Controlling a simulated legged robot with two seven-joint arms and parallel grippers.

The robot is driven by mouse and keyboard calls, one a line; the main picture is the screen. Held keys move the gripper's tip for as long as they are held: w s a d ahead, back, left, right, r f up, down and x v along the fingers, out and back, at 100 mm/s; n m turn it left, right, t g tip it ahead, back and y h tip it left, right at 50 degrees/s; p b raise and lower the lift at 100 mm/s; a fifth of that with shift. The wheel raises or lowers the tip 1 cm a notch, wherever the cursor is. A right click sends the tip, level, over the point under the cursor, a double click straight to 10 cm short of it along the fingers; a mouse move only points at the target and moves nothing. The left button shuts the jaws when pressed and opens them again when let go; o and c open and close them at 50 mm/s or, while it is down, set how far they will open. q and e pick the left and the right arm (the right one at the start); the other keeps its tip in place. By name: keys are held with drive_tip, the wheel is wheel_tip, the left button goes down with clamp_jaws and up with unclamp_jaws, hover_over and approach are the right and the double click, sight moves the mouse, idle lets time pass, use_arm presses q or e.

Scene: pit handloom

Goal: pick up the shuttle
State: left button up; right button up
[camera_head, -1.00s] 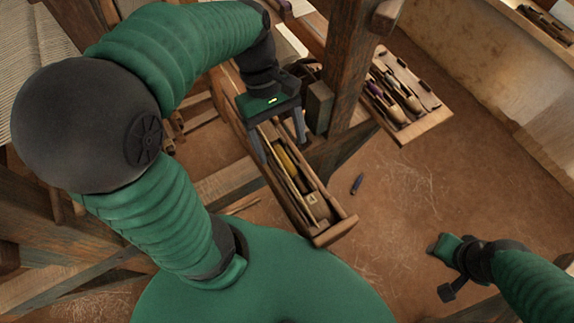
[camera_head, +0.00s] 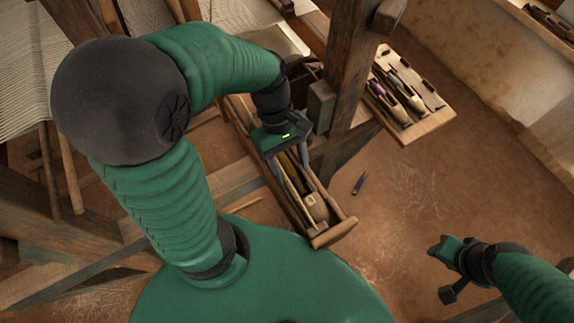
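A wooden shuttle with a yellow bobbin (camera_head: 292,163) lies lengthwise in a long, narrow wooden shuttle box (camera_head: 334,234) at the middle. My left gripper (camera_head: 290,160) points down into this box from above. Its two grey fingers are apart, one on each side of the shuttle's yellow part. I cannot tell whether the fingertips touch it. The gripper body hides the shuttle's far part. My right gripper (camera_head: 446,271) is at the lower right, empty and open over the floor, far from the box.
A wooden tray (camera_head: 428,126) at the upper right holds several other shuttles. A thick loom post (camera_head: 348,75) stands close to the right of my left gripper. A small dark tool (camera_head: 359,184) lies on the earthen floor, which is mostly clear at the right.

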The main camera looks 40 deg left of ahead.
use_arm(q)
drive_tip(key=shift+d, duration=0.3)
clamp_jaws()
drive_tip(key=shift+a, duration=0.1)
drive_tip(key=shift+a+r, duration=0.1)
drive_tip(key=shift+r, duration=0.05)
drive_tip(key=shift+r, duration=1.75)
drive_tip(key=w+d+r, duration=0.1)
drive_tip(key=w, duration=1.5)
drive_tip(key=shift+d+r+b, duration=0.15)
drive_tip(key=shift+d+b, duration=0.1)
drive_tip(key=shift+b, duration=0.2)
